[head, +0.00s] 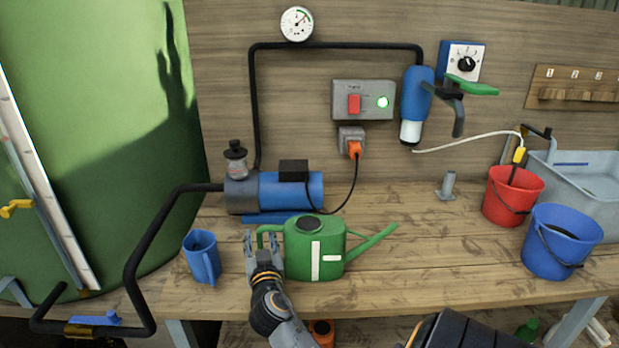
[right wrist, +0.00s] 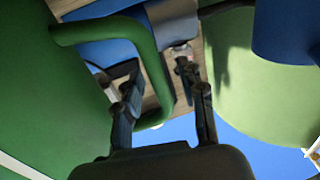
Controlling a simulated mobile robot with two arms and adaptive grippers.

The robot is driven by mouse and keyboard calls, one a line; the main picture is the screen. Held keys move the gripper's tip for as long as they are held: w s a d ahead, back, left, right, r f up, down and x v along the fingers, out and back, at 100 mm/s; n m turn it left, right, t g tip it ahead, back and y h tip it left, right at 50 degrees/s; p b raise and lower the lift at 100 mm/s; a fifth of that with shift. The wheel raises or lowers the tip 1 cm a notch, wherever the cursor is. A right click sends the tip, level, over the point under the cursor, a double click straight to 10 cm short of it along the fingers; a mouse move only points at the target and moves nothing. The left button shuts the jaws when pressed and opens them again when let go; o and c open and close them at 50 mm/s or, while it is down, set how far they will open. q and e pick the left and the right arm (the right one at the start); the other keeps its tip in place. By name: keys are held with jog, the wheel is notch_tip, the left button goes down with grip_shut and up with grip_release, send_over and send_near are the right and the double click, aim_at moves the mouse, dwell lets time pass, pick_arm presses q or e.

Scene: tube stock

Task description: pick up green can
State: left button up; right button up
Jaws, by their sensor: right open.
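The green watering can (head: 330,262) stands upright on the wooden bench, its spout to the right and its handle to the left. My right gripper (head: 262,242) is open at the handle, with the fingertips pointing toward the back wall. In the right wrist view, the green handle (right wrist: 149,52) lies ahead of and between the two open fingers (right wrist: 165,100); I cannot tell whether they touch it. The can's body (right wrist: 45,110) fills the left side there. My left gripper is not in view.
A blue jug (head: 202,258) stands left of my right gripper. A blue pump (head: 290,190) sits behind the can. A red bucket (head: 512,193) and a blue bucket (head: 560,242) stand at the right. Clear bench lies right of the spout.

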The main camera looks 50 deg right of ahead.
jog(key=shift+s+r, duration=0.1)
jog(key=shift+r, duration=0.05)
jog(key=shift+s+a+r, duration=0.15)
jog(key=shift+a, duration=0.1)
jog(key=shift+s+a+r, duration=0.1)
jog(key=shift+c, duration=0.4)
grip_shut()
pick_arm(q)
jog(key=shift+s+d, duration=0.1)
